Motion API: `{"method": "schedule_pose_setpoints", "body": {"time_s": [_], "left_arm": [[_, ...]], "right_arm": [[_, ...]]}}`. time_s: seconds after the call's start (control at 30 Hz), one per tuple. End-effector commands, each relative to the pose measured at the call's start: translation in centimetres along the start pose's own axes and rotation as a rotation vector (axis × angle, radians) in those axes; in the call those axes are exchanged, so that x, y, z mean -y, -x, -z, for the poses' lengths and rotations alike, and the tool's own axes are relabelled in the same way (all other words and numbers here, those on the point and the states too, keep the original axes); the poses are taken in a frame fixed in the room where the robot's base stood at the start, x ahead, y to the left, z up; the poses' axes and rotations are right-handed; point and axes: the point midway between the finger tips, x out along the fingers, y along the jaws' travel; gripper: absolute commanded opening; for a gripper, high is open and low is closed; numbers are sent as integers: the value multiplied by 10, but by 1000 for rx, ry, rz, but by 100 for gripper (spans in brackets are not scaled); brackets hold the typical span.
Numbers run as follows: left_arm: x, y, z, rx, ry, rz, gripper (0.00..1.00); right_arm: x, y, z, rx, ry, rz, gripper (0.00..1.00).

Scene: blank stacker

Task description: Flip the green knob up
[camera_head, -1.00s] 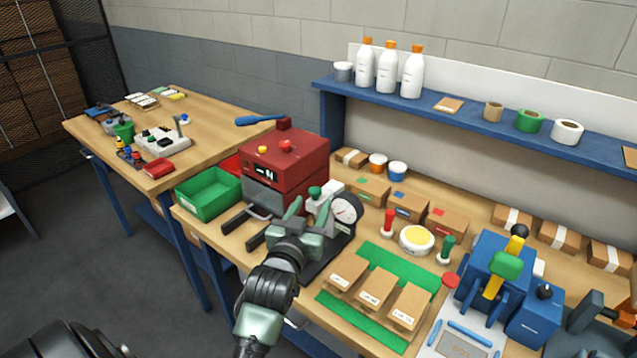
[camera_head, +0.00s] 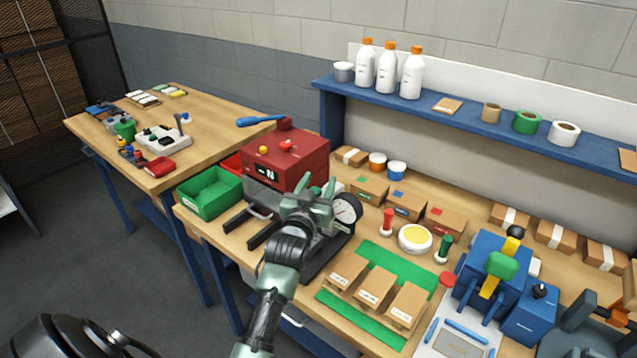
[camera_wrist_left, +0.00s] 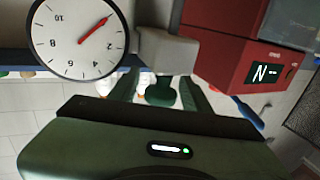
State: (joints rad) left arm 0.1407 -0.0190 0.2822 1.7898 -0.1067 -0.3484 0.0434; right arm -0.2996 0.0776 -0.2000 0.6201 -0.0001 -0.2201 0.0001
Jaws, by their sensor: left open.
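The green knob (camera_wrist_left: 161,93) shows in the wrist view, below a light grey block (camera_wrist_left: 166,48). In the head view my gripper hides it. My left gripper (camera_head: 318,186) is open at the device with the round gauge (camera_head: 345,208). In the wrist view its two green fingers (camera_wrist_left: 160,90) stand on either side of the knob, with gaps visible. I cannot tell whether either finger touches it. The gauge (camera_wrist_left: 78,38) also shows at the upper left there, upside down, with a red needle. My right gripper is not in view.
A red machine (camera_head: 285,158) with a blue-handled lever stands behind the gripper. A green bin (camera_head: 210,194) is to its left. Cardboard boxes on a green mat (camera_head: 400,262) and a blue press (camera_head: 490,268) stand to the right.

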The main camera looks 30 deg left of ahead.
Motion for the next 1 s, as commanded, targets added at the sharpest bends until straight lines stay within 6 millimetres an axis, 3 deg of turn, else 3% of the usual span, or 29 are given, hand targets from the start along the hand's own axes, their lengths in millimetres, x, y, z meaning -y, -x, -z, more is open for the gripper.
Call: {"method": "schedule_pose_setpoints", "body": {"time_s": [0.03, 0.17, 0.2, 1.0], "left_arm": [[0, 0, 0, 0, 0, 0, 40], [0, 0, 0, 0, 0, 0, 4], [0, 0, 0, 0, 0, 0, 0], [0, 0, 0, 1, 0, -1, 0]], "right_arm": [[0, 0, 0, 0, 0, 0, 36], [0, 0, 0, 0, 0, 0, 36], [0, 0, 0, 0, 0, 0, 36], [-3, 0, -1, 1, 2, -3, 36]]}}
